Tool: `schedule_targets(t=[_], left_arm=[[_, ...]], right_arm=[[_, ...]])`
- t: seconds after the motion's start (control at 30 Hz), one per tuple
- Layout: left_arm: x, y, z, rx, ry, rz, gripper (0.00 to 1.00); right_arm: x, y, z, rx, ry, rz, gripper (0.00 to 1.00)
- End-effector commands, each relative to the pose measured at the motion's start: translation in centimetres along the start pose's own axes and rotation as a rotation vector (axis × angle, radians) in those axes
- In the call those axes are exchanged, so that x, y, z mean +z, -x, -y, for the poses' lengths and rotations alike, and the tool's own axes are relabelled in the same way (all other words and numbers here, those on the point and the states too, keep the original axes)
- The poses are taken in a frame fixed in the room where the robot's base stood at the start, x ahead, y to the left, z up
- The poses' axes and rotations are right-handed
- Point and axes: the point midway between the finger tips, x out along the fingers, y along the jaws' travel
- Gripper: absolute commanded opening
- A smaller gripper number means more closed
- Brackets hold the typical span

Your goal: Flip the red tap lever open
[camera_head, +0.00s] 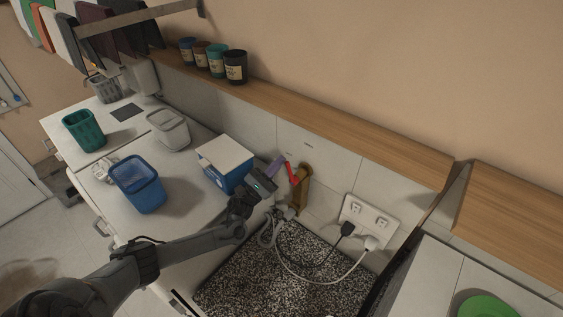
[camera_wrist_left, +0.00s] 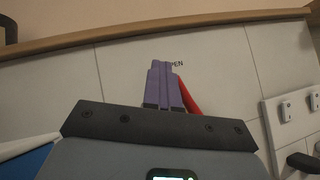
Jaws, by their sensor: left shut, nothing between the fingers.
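The red tap lever (camera_head: 291,173) is on a brass-coloured tap (camera_head: 302,190) at the white tiled wall, right of the blue-and-white box. My left gripper (camera_head: 278,162) has purple fingers and is shut and empty, just left of the lever in the head view. In the left wrist view the shut fingers (camera_wrist_left: 163,85) point at the wall, and the red lever (camera_wrist_left: 188,97) shows along their right side. The fingers hide part of the lever, and I cannot tell whether they touch it. Lettering ending in "EN" shows on the wall beyond the fingertips. My right gripper is not in view.
The blue-and-white box (camera_head: 226,161) stands close beside my left gripper. A wall socket plate (camera_head: 368,220) with plugs and cables is to the right. A speckled dark surface (camera_head: 290,275) lies below. A wooden ledge (camera_head: 330,119) runs above the tap.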

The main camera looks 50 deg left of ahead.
Motion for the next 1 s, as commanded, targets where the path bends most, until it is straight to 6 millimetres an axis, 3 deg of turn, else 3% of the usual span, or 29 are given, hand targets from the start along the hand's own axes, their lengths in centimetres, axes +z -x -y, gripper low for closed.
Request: schedule_targets(t=[1.0], left_arm=[[0.19, 0.01, 0.07, -0.039, -0.036, -0.004, 0.00]], right_arm=[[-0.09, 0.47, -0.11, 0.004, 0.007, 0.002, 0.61]])
